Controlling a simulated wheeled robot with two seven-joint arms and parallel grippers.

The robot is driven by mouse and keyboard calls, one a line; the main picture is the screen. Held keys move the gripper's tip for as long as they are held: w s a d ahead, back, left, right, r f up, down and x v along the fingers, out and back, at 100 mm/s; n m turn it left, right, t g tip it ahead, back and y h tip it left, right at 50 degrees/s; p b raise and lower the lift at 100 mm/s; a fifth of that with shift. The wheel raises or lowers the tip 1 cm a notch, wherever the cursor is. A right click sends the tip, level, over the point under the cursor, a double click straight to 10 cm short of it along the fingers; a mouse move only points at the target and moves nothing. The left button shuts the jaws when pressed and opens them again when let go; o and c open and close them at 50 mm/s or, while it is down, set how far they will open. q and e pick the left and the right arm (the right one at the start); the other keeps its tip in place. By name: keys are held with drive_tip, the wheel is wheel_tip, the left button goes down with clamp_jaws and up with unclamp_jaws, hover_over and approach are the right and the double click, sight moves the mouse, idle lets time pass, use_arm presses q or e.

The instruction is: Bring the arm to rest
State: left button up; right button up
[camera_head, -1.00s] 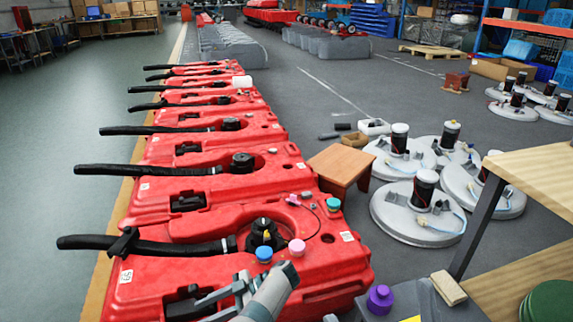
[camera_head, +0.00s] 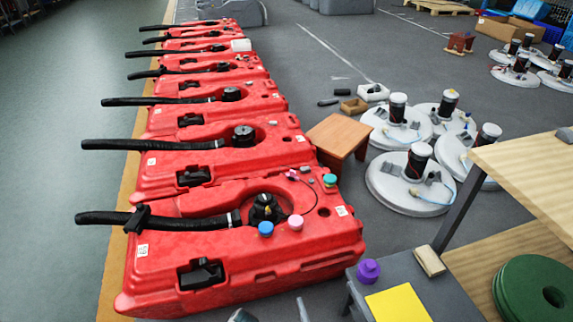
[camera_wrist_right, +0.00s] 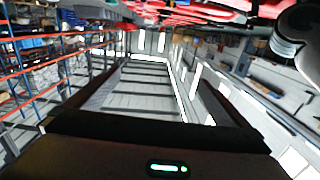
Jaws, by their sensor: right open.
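My right gripper (camera_head: 272,314) shows only as small grey tips at the bottom edge of the head view, in front of the nearest red tank (camera_head: 180,250). It is open, with nothing seen between the tips, and is apart from the tank. The rest of my right arm is out of the head view. The right wrist view looks across the hall and its roof, with no held object seen. My left gripper is not in view.
Several red tanks stand in a row with black hoses reaching left. A blue cap (camera_head: 265,229), a pink cap (camera_head: 295,222) and a green cap (camera_head: 330,180) sit on the nearest. At right are a grey stand (camera_head: 430,298), a purple cap (camera_head: 368,271) and a wooden stool (camera_head: 338,137).

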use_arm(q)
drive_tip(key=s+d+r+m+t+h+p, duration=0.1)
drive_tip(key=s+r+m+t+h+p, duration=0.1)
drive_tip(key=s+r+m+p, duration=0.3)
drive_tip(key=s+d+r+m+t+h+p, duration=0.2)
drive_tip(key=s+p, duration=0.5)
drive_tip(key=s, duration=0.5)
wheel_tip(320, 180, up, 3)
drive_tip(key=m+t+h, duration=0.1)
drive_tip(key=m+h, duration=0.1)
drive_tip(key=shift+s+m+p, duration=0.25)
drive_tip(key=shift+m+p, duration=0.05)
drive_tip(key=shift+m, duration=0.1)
use_arm(e)
drive_tip(key=s+d+f+g+h, duration=0.1)
drive_tip(key=s+d+f+g, duration=0.2)
drive_tip(key=s+f, duration=0.3)
drive_tip(key=s+d+f+g+h, duration=0.1)
drive_tip(key=s+f+g, duration=0.3)
drive_tip(key=f, duration=0.5)
drive_tip(key=s+d+f+m+g+h, duration=0.1)
drive_tip(key=s+d+f+g+h, duration=0.1)
drive_tip(key=s+d+f+g, duration=0.2)
drive_tip(key=s+f, duration=0.3)
drive_tip(key=s, duration=0.1)
drive_tip(key=shift+s+d+f+g, duration=0.25)
drive_tip(key=shift+s+d+g, duration=0.05)
drive_tip(key=shift+s, duration=0.1)
